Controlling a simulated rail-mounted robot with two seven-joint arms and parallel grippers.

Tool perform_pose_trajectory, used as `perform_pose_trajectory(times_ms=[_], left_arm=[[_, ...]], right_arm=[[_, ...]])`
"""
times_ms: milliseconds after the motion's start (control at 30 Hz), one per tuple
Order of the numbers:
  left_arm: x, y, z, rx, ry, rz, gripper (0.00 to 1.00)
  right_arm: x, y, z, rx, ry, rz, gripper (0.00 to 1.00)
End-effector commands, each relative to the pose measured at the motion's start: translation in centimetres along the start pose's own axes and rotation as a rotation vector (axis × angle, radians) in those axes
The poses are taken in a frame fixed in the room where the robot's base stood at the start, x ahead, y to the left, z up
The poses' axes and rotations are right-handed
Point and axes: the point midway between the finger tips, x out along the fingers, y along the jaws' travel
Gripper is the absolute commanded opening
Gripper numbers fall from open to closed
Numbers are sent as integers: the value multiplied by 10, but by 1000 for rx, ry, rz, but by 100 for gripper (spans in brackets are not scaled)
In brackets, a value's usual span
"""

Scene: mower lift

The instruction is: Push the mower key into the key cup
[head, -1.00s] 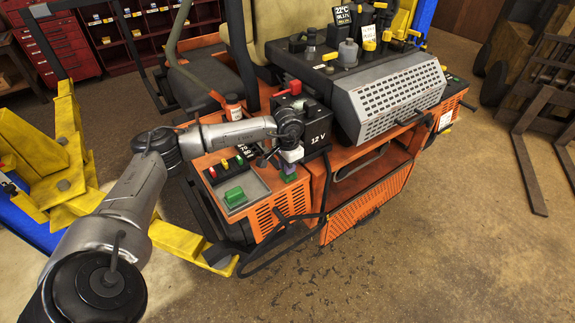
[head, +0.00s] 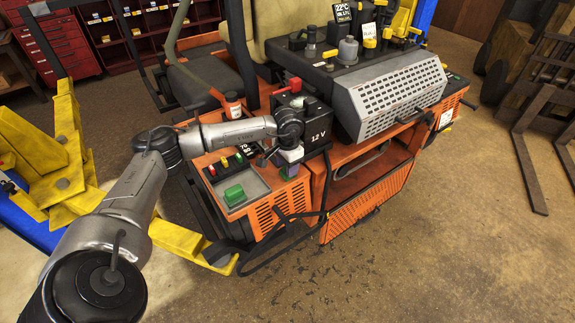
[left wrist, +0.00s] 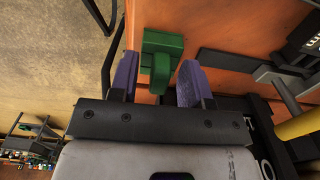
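My left gripper (head: 291,170) points down at the near orange deck of the mower, beside the black 12 V box. In the left wrist view its two purple fingers (left wrist: 160,77) are apart, with visible gaps either side of a green T-shaped piece (left wrist: 163,43), which looks like the mower key. The stem of this piece lies between the fingers. In the head view the gripper covers most of it. I cannot make out the key cup separately or tell how deep the key sits. My right gripper is in neither view.
The black 12 V box (head: 316,138) stands close beside my gripper. A grey tray with a green block (head: 234,193) and coloured buttons is on the same deck. A perforated grey guard (head: 390,95) is to the right. The floor (head: 450,230) in front is clear.

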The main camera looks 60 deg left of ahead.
Motion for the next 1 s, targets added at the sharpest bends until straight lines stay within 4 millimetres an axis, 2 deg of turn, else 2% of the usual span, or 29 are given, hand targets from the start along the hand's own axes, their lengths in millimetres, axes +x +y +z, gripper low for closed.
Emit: perform_pose_trajectory(times_ms=[233,367,467,800,1000], left_arm=[[0,0,0,0,0,0,46],[-8,0,0,0,2,0,46],[-22,-1,-1,-1,4,-1,46],[-89,0,-1,0,6,0,46],[-119,0,0,0,3,0,46]], right_arm=[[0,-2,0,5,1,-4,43],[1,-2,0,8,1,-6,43],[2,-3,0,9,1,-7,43],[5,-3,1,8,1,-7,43],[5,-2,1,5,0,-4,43]])
